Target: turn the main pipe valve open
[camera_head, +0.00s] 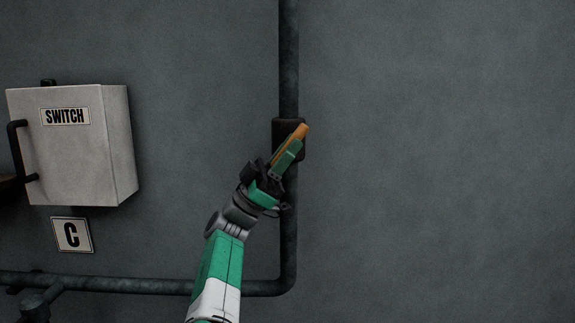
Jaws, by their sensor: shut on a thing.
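My gripper (291,149) is at the handle, in front of the block, and is shut on the handle. The green fingers lie along the same slant as the handle. The handle's lower part and the right middle of the block are hidden behind my gripper.
A white box marked SWITCH (66,165) with a dark side handle (17,150) hangs on the left wall. A horizontal pipe (130,284) runs low along the wall. The wall on the right is clear.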

